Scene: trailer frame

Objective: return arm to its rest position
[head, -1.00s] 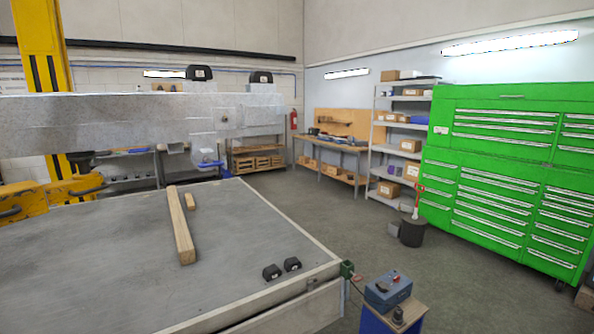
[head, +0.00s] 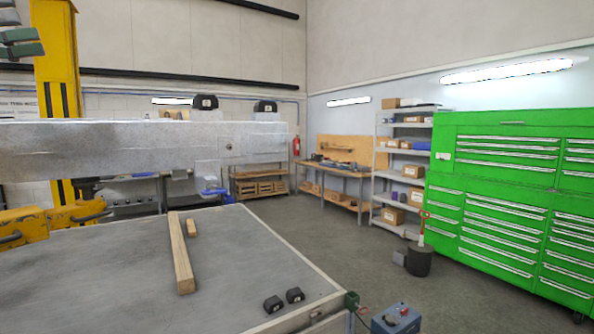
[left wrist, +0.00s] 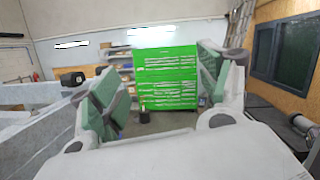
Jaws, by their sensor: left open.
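My left gripper (head: 22,42) shows in the upper left corner of the head view, in front of the yellow post, with its green finger pads partly cut off by the frame edge. In the left wrist view my left gripper (left wrist: 160,88) is open, its green-padded fingers wide apart with nothing between them. The grey metal trailer beam (head: 110,150) runs across the left of the head view, below the gripper. In the left wrist view a grey beam (left wrist: 35,130) lies left of the fingers, apart from them. My right gripper is not in view.
A yellow lift post (head: 58,90) stands at left.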

